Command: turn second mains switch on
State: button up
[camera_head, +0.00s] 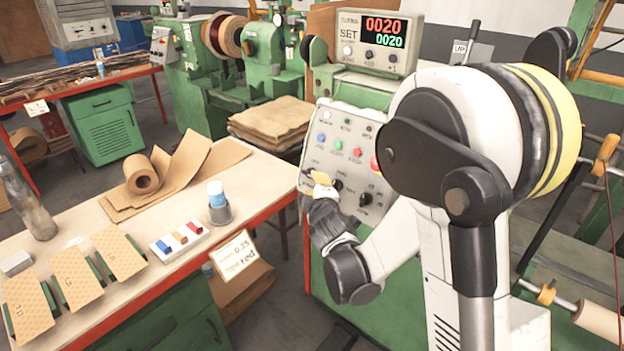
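The control panel (335,133) is a sloped pale box with coloured buttons and black rotary knobs, on the green machine right of centre. One black knob (365,199) and another black knob (337,185) show on its lower part. I cannot read the labels, so I cannot tell which control is the second mains switch. My gripper (322,190) is at the panel's lower left. A small yellow piece (320,177) shows at its tip; I cannot tell whether it is a switch handle or touches the fingers. The fingers are small and partly hidden, and my arm covers the panel's right side.
A counter box (376,42) reading 0020 stands above the panel.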

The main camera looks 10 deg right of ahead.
jog(key=v, duration=0.4)
jog(key=shift+s, duration=0.1)
jog(key=s+d+r+m+g, duration=0.2)
jog(key=s+m, duration=0.2)
jog(key=s, duration=0.2)
jog(key=s+d+r+m+g, duration=0.1)
jog(key=s+r+m+g, duration=0.1)
jog(key=s+m, duration=0.35)
jog(key=s+a+f+m+g+y, duration=0.1)
jog(key=s+m+g, duration=0.3)
jog(key=s, duration=1.3)
jog(key=shift+s+a+f+y, duration=0.2)
jog(key=shift+a+y, duration=0.1)
jog(key=shift+a, duration=0.3)
jog(key=shift+c, duration=0.2)
grip_shut()
